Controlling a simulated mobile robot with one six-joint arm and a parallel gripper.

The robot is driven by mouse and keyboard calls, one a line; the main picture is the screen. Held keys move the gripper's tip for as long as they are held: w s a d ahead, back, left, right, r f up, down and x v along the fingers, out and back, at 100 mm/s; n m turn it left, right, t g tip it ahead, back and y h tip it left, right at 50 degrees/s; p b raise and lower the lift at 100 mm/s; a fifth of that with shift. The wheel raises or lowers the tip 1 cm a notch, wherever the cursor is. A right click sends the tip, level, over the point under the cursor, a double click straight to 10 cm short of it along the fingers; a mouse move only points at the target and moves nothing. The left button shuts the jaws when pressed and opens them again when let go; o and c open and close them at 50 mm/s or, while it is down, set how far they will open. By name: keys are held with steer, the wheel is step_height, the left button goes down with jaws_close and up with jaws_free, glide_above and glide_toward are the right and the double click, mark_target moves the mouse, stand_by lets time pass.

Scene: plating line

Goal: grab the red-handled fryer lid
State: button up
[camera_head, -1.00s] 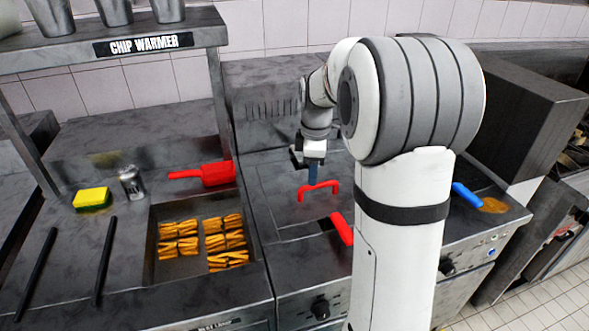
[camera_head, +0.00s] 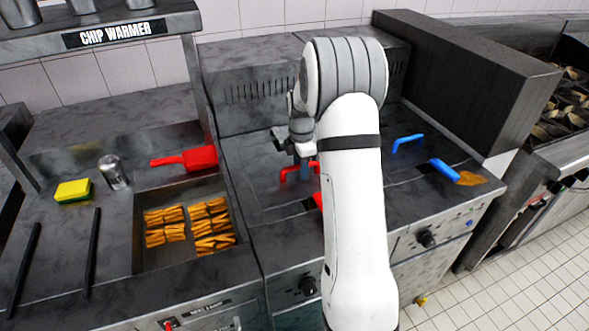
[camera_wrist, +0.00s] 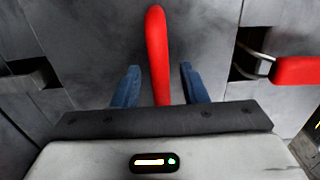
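The fryer lid (camera_head: 252,183) is a grey metal plate on the fryer top, with a red arched handle (camera_head: 290,170). In the wrist view the red handle (camera_wrist: 157,50) runs up the middle of the picture, and its near end lies between my fingers. My gripper (camera_wrist: 158,75) is open, with one blue finger on each side of the handle and a gap on both sides. In the head view my gripper (camera_head: 303,172) is at the handle, partly hidden by my own arm.
Another red handle (camera_wrist: 298,71) sticks out at the right in the wrist view. A blue arched handle (camera_head: 407,140) and a blue basket handle (camera_head: 444,171) are right of my arm. A red scoop (camera_head: 190,158) lies by the chip tray (camera_head: 138,225) at left.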

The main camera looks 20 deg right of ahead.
steer(key=shift+f, duration=0.15)
jaws_close()
stand_by(0.4)
